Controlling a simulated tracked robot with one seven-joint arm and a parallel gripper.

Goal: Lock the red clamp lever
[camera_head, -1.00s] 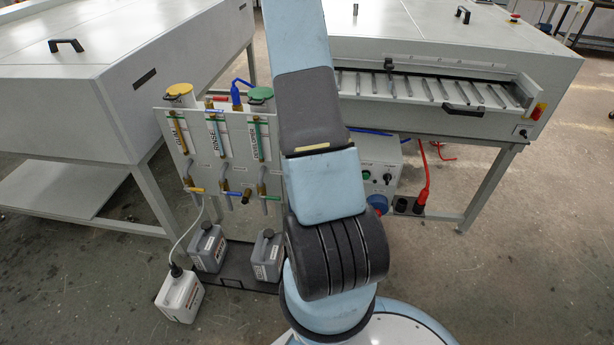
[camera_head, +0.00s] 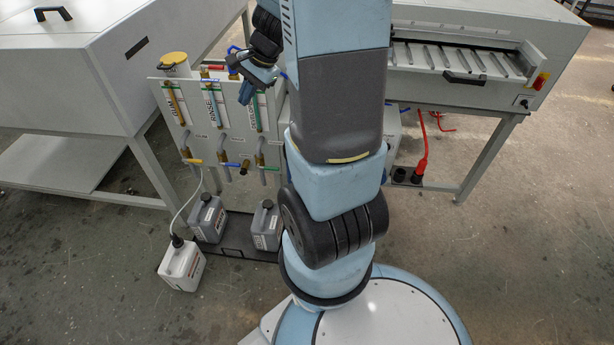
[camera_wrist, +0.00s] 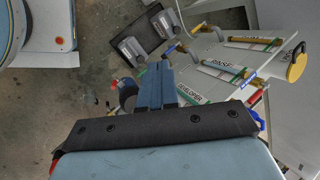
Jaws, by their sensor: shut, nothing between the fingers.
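My gripper (camera_head: 246,95) hangs over the upper right of the white bottle panel (camera_head: 208,144), its fingers pointing down. In the wrist view the blue fingers (camera_wrist: 156,72) are together and empty, beside the panel's developer end. A small red part (camera_head: 214,68) shows at the panel's top edge behind the rinse tube. A red part also shows in the wrist view (camera_wrist: 257,96), close to a blue one (camera_wrist: 256,117). I cannot tell for sure that this is the clamp lever or how it is turned. My gripper is apart from it.
Large grey machines stand left (camera_head: 110,75) and right (camera_head: 490,25).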

